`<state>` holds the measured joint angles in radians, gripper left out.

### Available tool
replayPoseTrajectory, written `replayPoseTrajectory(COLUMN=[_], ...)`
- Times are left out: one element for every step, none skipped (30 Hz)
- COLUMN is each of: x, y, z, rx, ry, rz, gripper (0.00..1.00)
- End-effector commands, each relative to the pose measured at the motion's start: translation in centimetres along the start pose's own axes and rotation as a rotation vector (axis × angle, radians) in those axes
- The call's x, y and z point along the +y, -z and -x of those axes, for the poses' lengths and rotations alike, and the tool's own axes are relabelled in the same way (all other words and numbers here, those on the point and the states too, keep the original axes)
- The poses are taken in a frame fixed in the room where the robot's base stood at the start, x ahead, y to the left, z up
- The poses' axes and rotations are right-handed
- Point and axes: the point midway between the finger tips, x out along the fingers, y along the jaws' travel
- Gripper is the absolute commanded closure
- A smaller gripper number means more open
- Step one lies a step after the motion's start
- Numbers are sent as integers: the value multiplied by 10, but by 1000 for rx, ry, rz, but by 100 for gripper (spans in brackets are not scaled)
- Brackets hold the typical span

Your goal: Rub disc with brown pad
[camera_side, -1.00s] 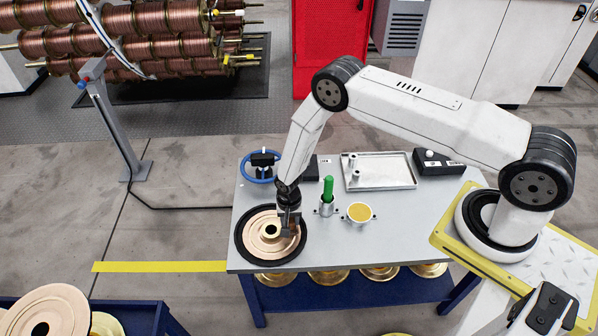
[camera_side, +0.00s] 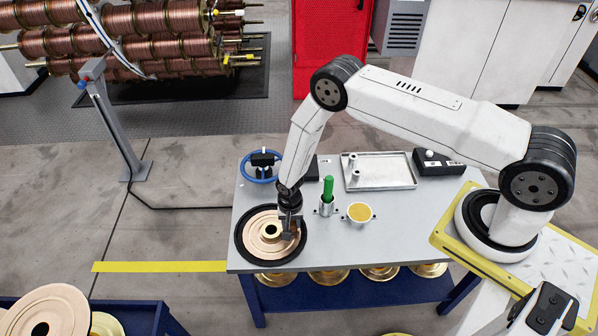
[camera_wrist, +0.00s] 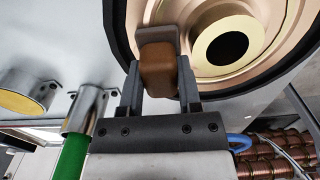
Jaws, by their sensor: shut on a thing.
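The disc (camera_side: 258,232) is copper-coloured with a raised hub and a dark central hole. It lies flat in a black ring on the grey table, at the table's front left. My gripper (camera_side: 289,234) is over the right part of the disc. In the wrist view my gripper (camera_wrist: 160,88) is shut on the brown pad (camera_wrist: 158,75), which has a grey backing. The pad is at the disc (camera_wrist: 255,70), between its rim and hub. I cannot tell for certain whether its face touches the disc.
A green-handled tool (camera_side: 328,188) stands in a metal holder right of the disc, beside a cup with yellow contents (camera_side: 359,213). A metal tray (camera_side: 397,182) and a black box (camera_side: 436,163) are behind. A blue ring (camera_side: 248,172) sits back left. The table's front right (camera_side: 420,240) is clear.

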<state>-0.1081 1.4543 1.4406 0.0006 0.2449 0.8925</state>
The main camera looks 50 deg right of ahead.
Motion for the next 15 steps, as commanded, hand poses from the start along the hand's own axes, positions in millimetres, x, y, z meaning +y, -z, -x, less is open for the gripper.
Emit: replayPoseTrajectory(x=[2, 3, 4, 5, 5, 6, 7, 8, 9, 10, 9, 10, 9, 9, 9], y=[-6, -8, -12, -14, -17, -21, -23, -26, -29, -32, -30, -30, -29, -29, -30], z=[0, 0, 0, 0, 0, 0, 0, 0, 0, -2, 1, 0, 12, 19, 27], rx=[-2, -3, -3, -2, -2, -3, -3, -2, -3, -3, -2, -3, -1, -1, -1], ry=[-3, -4, -4, -3, -3, -4, -4, -3, -4, -5, -3, -4, -1, -1, -1], rz=[2, 2, 2, 2, 1, 1, 2, 2, 2, 2, 0, 0, 0, 0, 0], gripper=[100, 100, 100, 100, 100, 100, 100, 100, 100, 100, 100, 100, 100, 100, 100])
